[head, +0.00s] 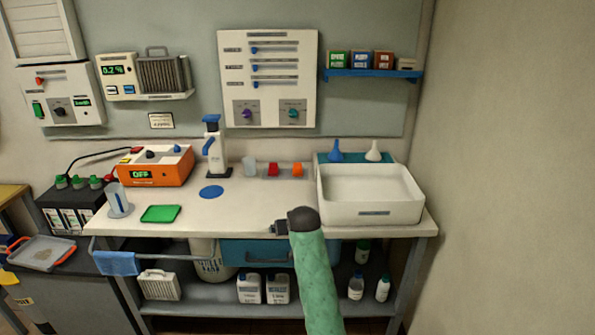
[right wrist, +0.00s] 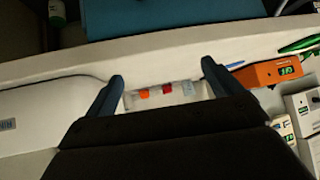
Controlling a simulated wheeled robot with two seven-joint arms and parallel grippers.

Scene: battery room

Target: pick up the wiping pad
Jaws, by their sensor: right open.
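A flat green pad (head: 160,214) lies on the white worktop, left of centre, and looks like the wiping pad. A green edge at the right of the right wrist view (right wrist: 300,45) may be the same pad. A blue cloth (head: 117,263) hangs on the rail at the bench's front left. My right gripper (head: 280,228) is at the bench's front edge, right of the green pad and well apart from it. In the right wrist view its two fingers (right wrist: 162,72) are spread with nothing between them. My left gripper is not in view.
The worktop (head: 240,215) is bare around a blue disc (head: 211,192). An orange device (head: 157,166) and a clear beaker (head: 118,200) stand near the pad. A white basin (head: 370,194) fills the right end. A blue drawer (head: 255,252) is below.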

